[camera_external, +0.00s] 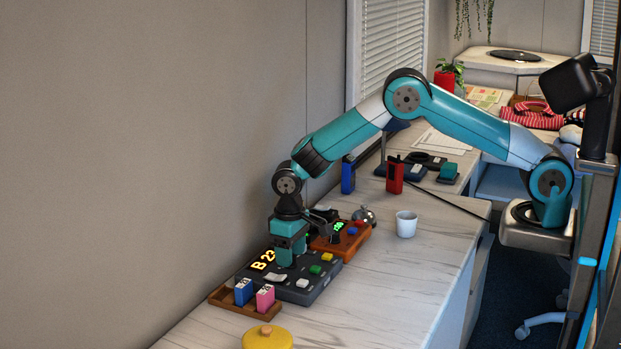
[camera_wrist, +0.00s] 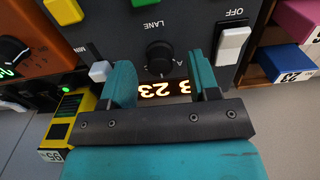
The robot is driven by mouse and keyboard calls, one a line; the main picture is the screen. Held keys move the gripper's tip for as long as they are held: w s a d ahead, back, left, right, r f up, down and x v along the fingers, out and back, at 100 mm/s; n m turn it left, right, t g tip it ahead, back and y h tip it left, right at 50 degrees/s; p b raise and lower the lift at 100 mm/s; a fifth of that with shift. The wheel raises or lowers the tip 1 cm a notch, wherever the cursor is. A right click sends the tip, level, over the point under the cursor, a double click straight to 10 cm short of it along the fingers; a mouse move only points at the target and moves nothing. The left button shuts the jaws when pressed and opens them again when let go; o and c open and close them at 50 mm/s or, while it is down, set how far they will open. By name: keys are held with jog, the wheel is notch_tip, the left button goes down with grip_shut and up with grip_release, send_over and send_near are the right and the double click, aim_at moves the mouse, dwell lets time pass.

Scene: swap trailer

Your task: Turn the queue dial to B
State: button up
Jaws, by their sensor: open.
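The dark queue panel (camera_external: 318,287) lies on the counter with a lit display reading "B 23" (camera_external: 263,260). In the wrist view, a round black dial (camera_wrist: 160,56) sits on this panel beside the word "LANE", with an "A" mark near it. The display (camera_wrist: 165,89) appears upside down there, partly behind my fingers. My gripper (camera_wrist: 160,72) is open, with one teal finger on each side of the dial and a gap to it. Whether the fingertips are at knob height is unclear. In the external view my gripper (camera_external: 287,262) points down over the panel and hides the dial.
An orange box (camera_external: 350,243) stands behind the panel. A wooden tray (camera_external: 238,303) with blue and pink blocks and a yellow lid (camera_external: 267,338) are in front. A white cup (camera_external: 406,224) stands right.

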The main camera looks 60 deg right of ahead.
notch_tip(320, 180, up, 16)
jog(key=shift+r+b, duration=0.15)
jog(key=shift+b, duration=0.3)
jog(key=s+r+n+y+p, duration=0.1)
jog(key=s+r+n, duration=0.1)
jog(key=s, duration=1)
jog(key=s+d+r+n+y+p, duration=0.1)
jog(key=s+r, duration=0.3)
jog(key=s, duration=0.8)
jog(key=s+d+r+n+y+p, duration=0.1)
jog(key=s+r+n+y, duration=0.1)
jog(key=s, duration=1)
jog(key=shift+s+r+n, duration=0.15)
jog(key=shift+r+n, duration=0.75)
jog(key=shift+n, duration=0.2)
